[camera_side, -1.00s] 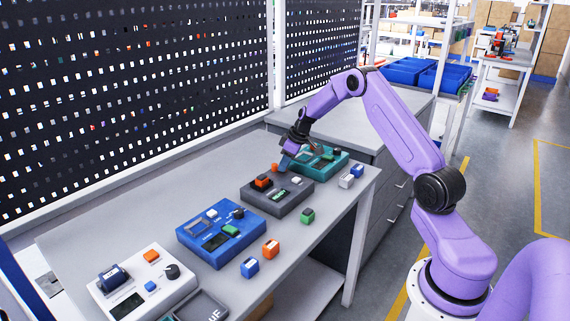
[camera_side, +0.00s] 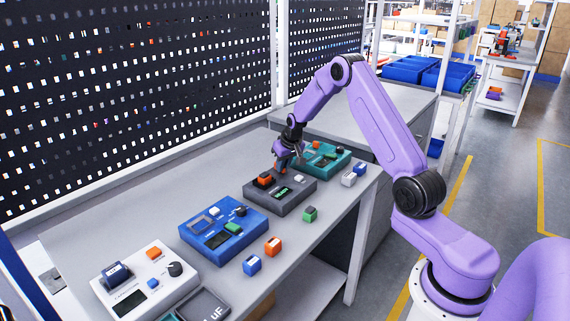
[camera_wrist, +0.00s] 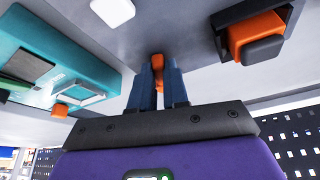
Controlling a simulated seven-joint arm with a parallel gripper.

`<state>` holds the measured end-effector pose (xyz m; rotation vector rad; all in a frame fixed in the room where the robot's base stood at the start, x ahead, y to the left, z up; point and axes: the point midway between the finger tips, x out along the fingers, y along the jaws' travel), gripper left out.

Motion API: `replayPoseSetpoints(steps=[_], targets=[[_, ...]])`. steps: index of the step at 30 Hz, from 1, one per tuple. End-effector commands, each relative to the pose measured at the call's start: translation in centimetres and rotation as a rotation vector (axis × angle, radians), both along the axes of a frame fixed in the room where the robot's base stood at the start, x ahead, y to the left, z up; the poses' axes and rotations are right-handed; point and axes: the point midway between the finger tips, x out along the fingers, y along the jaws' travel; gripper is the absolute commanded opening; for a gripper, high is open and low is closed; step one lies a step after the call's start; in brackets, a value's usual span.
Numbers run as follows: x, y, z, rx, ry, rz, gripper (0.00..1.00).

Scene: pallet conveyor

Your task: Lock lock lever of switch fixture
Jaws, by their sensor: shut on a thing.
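The dark grey fixture (camera_side: 262,203), seemingly the switch fixture, lies on the bench between the blue and teal fixtures. It carries an orange part (camera_side: 264,180), a green-lit display (camera_side: 282,191) and a white button (camera_side: 299,177). My gripper (camera_side: 281,169) is down at its back edge. In the wrist view my gripper (camera_wrist: 157,72) has its blue fingers closed on a small orange lever handle (camera_wrist: 157,62). The grey-capped orange part (camera_wrist: 258,38) sits in a dark socket to the right there. The lever's base and exact angle are hidden.
The teal fixture (camera_side: 337,163) stands close behind on the right and shows at left in the wrist view (camera_wrist: 30,40). The blue fixture (camera_side: 240,240) and white fixture (camera_side: 172,290) are nearer. Small loose blocks (camera_side: 310,214) lie along the bench's front edge.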

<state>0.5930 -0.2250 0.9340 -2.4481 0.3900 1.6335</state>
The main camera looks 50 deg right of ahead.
Motion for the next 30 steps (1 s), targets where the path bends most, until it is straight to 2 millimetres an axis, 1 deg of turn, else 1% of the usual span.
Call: replayPoseSetpoints(steps=[1,6,15,21,30], targets=[[0.0,0.3,0.0,0.0,0.004,-0.033,0.0],[0.2,0.8,0.0,0.001,0.005,-0.154,0.0],[0.5,1.2,0.0,0.001,0.003,-0.314,0.0],[0.6,1.3,0.0,0.001,0.004,-0.375,0.0],[0.7,1.4,0.0,0.003,0.004,-0.4,0.0]])
